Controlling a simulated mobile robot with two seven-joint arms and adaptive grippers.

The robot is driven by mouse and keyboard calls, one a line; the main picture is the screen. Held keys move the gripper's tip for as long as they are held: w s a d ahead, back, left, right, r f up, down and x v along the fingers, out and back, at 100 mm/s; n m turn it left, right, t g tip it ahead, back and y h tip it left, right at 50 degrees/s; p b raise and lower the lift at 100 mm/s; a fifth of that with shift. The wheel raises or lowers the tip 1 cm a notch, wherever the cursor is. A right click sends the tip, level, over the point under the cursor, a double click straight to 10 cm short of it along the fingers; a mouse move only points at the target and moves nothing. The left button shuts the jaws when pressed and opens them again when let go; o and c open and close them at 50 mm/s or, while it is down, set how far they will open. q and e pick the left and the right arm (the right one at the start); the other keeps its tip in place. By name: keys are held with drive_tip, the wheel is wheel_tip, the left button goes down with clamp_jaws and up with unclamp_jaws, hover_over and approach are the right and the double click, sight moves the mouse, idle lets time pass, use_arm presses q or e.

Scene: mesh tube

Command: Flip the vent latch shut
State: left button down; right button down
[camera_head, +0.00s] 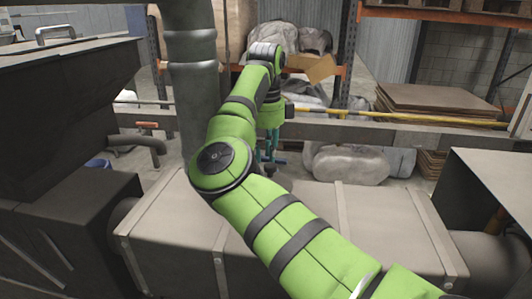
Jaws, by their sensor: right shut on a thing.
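My right arm comes in from the lower right and reaches over the box-shaped duct. Its gripper (270,150) points down behind the arm's elbow, just above the duct's far edge. It is shut on a small teal and dark part, which seems to be the vent latch (277,161). The elbow hides most of the contact, and the latch's angle cannot be made out. The grey duct (345,225) runs across the lower middle, with raised bands around it. My left gripper is not in view.
A vertical grey pipe (191,85) stands close to the left of my right arm. A dark machine housing (65,120) fills the left side. A dark box (495,185) stands at the right. A horizontal beam (400,134) crosses behind the duct, with wrapped bundles and shelving beyond.

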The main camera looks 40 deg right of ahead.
drive_tip(key=m, duration=0.2)
drive_tip(key=m+b, duration=0.1)
drive_tip(key=m, duration=0.1)
drive_tip(key=shift+w+d+f, duration=0.15)
drive_tip(key=shift+w+d, duration=0.05)
drive_tip(key=m, duration=0.4)
drive_tip(key=shift+w+d+m, duration=0.1)
drive_tip(key=shift+d+m, duration=0.25)
drive_tip(key=shift+m, duration=0.05)
drive_tip(key=shift+s+d+m+p, duration=0.1)
drive_tip(key=shift+d+m+p, duration=0.1)
drive_tip(key=shift+m, duration=1.15)
drive_tip(key=shift+s+d+m+p, duration=0.1)
drive_tip(key=shift+d+m, duration=0.1)
drive_tip(key=shift+m, duration=1.1)
drive_tip(key=shift+d+m+p, duration=0.1)
drive_tip(key=shift+d+m, duration=0.1)
drive_tip(key=shift+m, duration=1.15)
drive_tip(key=shift+f, duration=0.1)
drive_tip(key=c, duration=1)
unclamp_jaws()
drive_tip(key=shift+c, duration=0.2)
